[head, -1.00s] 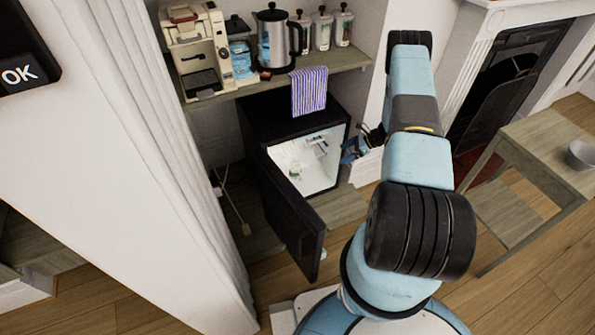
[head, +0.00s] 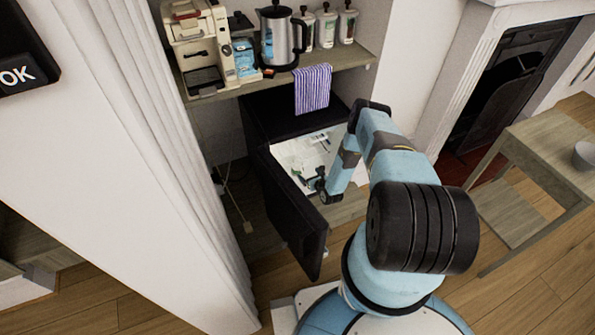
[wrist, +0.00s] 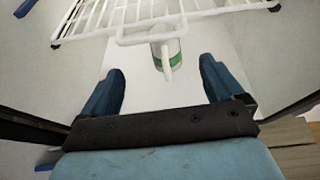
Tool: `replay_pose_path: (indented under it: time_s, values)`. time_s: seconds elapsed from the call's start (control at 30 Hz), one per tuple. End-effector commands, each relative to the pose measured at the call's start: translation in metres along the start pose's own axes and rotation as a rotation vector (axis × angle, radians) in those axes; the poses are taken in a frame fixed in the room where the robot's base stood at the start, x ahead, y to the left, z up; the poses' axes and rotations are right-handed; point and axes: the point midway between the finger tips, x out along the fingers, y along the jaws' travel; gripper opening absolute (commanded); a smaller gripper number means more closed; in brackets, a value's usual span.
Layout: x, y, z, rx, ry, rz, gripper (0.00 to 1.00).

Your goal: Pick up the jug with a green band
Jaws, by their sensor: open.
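The jug with a green band (wrist: 174,60) shows in the wrist view, white with a green stripe and its handle toward me. It is inside the open mini fridge, below and partly behind a white wire rack (wrist: 150,18). My gripper (wrist: 160,82) is open, with its two blue fingers apart to either side of the jug in the picture; the jug is beyond the fingertips and untouched. In the head view my gripper (head: 309,183) is at the fridge opening, and small green and white shapes inside are too small to tell apart.
The black fridge door (head: 292,215) stands open to the left of my arm. A shelf (head: 350,55) above holds a coffee machine (head: 198,45), a kettle (head: 278,38) and several canisters. A striped towel (head: 312,88) hangs from it. A wooden table (head: 555,140) stands at the right.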

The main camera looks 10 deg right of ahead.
Motion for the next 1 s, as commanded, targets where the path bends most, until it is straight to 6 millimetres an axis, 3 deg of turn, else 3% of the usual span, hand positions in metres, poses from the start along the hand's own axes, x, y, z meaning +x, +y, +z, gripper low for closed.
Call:
replay_pose_path:
  time_s: [0.2,0.7,1.0]
  values:
    - [0.007,0.002,-0.011,0.011,0.013,-0.041,0.94]
    - [0.076,0.000,-0.011,0.010,0.012,-0.038,0.94]
    - [0.089,0.000,-0.011,0.010,0.012,-0.037,0.94]
